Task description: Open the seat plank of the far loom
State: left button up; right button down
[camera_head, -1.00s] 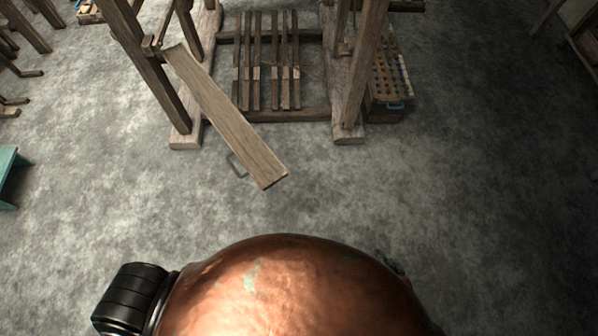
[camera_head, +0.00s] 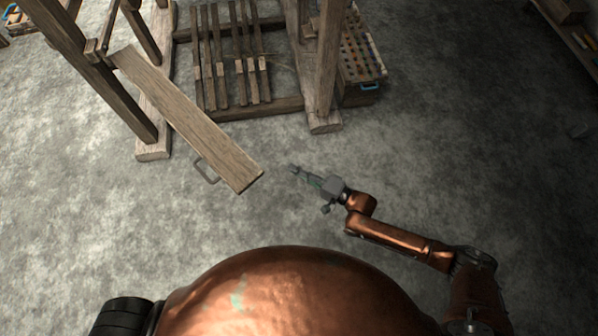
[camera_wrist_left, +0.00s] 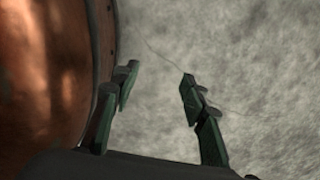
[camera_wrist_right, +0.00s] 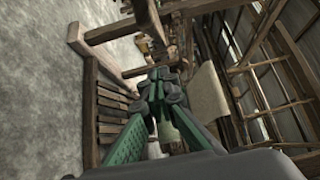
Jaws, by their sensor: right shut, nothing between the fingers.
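The seat plank (camera_head: 190,122) is a long pale board in the head view. Its far end meets the left post of the loom (camera_head: 92,72), and its near end swings out at an angle over the floor. My left gripper (camera_wrist_left: 158,82) is open and empty over bare floor, beside my copper body.
Several treadles (camera_head: 228,65) lie within the loom's frame. A crate of spools (camera_head: 362,60) stands right of the loom's right post (camera_head: 326,75). A shelf (camera_head: 574,38) is at the far right. The floor in front is clear.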

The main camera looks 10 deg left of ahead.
pick_arm(q)
jog(key=shift+w+d, duration=0.1)
jog(key=shift+w, duration=0.5)
pick_arm(e)
jog(key=a, duration=0.7)
jog(key=shift+s+a, duration=0.35)
pick_arm(q)
jog(key=shift+r, duration=0.1)
